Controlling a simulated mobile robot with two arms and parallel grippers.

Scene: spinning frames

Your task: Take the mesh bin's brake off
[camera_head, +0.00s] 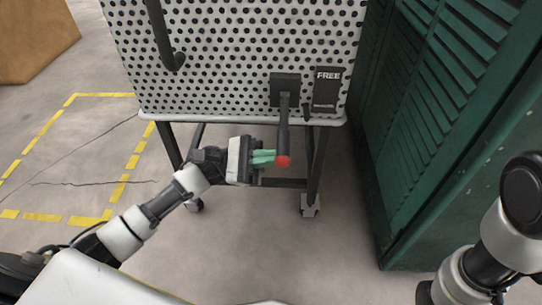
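The mesh bin (215,75) is a light box with round holes on a dark legged frame with casters. A dark brake lever (284,120) hangs almost straight down from a dark block (285,88) on its front face and ends in a red tip (283,161). A dark plate reading FREE (327,75) is just right of the block. My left gripper (274,157) points right below the bin's lower rim, its green fingertips at the lever's left side near the red tip. Contact and finger gap are unclear. My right gripper is out of view.
A green louvered cabinet (430,130) stands close on the bin's right. A dark bent handle (165,45) is on the bin's left front. A brown box (38,40) is at upper left. Yellow dashed lines (125,180) mark the open concrete floor on the left.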

